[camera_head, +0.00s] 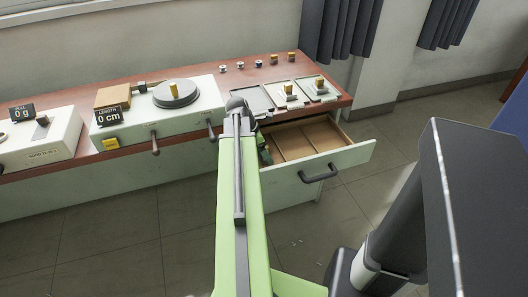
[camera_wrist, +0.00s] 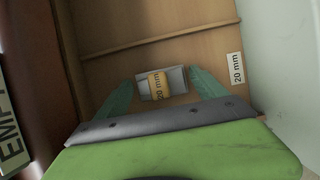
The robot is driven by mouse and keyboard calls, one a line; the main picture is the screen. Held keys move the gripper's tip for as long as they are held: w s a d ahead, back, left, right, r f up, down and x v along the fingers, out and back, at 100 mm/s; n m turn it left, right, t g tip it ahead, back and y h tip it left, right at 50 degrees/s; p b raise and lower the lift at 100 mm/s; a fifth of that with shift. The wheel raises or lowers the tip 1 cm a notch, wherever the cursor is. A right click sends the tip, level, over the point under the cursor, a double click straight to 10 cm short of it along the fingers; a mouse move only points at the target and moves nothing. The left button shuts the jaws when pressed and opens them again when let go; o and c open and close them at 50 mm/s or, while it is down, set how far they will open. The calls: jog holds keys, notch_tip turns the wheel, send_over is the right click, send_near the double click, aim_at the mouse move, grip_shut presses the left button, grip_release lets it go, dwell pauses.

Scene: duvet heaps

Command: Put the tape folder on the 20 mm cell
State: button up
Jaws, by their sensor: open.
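The tape folder (camera_wrist: 174,77) is a small grey-white block with a tan band marked 20 mm. It lies in a compartment of the open wooden drawer, seen in the wrist view. The 20 mm cell label (camera_wrist: 235,69) is a white tag on the right of that compartment's floor. My gripper (camera_wrist: 160,80) is open, with one teal finger on each side of the folder; I cannot tell whether they touch it. In the head view my arm reaches down at the left of the drawer (camera_head: 348,154), and the folder cannot be made out there.
A partly seen EMP label (camera_wrist: 12,125) is at the left. On the bench are a length machine (camera_head: 160,120), a scale (camera_head: 40,140), and trays (camera_head: 318,91) with brass-knobbed blocks.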

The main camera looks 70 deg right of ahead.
jog(key=p+v, duration=1.1)
jog(key=v, duration=0.1)
jog(key=shift+r, duration=0.1)
